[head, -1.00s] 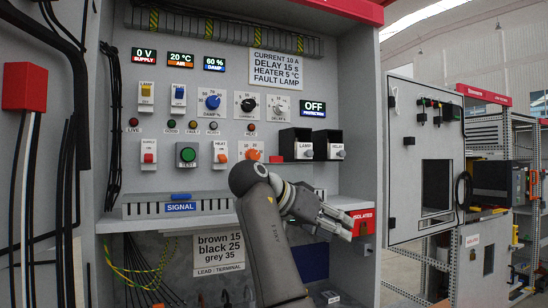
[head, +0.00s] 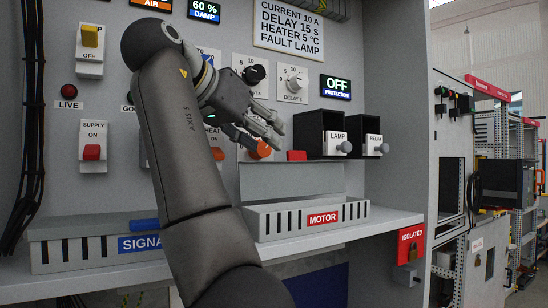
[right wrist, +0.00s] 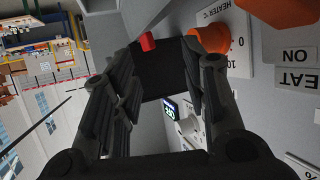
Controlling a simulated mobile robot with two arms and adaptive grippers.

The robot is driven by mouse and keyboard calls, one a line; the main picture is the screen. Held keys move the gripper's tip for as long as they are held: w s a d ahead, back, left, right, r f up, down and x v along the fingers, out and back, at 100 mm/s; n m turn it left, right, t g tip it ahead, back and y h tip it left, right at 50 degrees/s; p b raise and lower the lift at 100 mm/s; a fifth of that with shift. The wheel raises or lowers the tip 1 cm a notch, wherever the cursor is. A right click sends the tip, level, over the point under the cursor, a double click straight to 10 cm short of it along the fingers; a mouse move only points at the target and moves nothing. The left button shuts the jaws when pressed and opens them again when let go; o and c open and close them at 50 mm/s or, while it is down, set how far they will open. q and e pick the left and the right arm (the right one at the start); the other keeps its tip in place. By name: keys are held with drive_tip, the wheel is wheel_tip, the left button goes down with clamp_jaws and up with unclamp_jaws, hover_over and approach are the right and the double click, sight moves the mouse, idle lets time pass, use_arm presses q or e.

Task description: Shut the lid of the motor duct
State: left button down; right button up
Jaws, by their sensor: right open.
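The motor duct (head: 305,217) is a grey slotted channel with a red MOTOR label, on the shelf. Its lid (head: 290,180) stands raised at the back of the duct, with a red tab (head: 297,155) on its top edge. In the right wrist view a red tab (right wrist: 147,41) shows beyond the fingers. My right gripper (head: 272,128) is open and empty, above the lid and in front of the panel knobs, apart from the lid. My right arm hides part of the panel and the duct's left surroundings. My left gripper is not in view.
The signal duct (head: 95,245) with a blue tab lies left on the shelf (head: 390,220). An orange heater knob (head: 260,149) is close under my gripper. Black LAMP (head: 320,130) and RELAY (head: 368,130) boxes stand to the right. A red ISOLATED box (head: 411,243) hangs at the shelf's right end.

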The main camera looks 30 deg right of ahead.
sight(302, 152)
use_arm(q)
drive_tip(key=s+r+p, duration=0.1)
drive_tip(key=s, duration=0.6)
use_arm(e)
drive_tip(key=d, duration=0.2)
drive_tip(key=d+f, duration=0.1)
drive_tip(key=d, duration=0.2)
drive_tip(key=shift+s+d, duration=0.1)
drive_tip(key=shift+d, duration=0.05)
drive_tip(key=shift+w+d+f+p, duration=0.25)
drive_tip(key=shift+w+d+f, duration=0.15)
drive_tip(key=shift+w+d, duration=0.25)
drive_tip(key=shift+w+d+f+p, duration=0.2)
drive_tip(key=shift+w+d+f, duration=0.2)
drive_tip(key=shift+w+d, duration=0.15)
drive_tip(key=shift+w+d+f, duration=0.25)
drive_tip(key=shift+w+d, duration=0.1)
drive_tip(key=shift+d, duration=0.15)
drive_tip(key=shift+s, duration=0.3)
drive_tip(key=c, duration=0.3)
drive_tip(key=shift+c, duration=1.2)
clamp_jaws()
drive_tip(key=shift+s+r, duration=0.1)
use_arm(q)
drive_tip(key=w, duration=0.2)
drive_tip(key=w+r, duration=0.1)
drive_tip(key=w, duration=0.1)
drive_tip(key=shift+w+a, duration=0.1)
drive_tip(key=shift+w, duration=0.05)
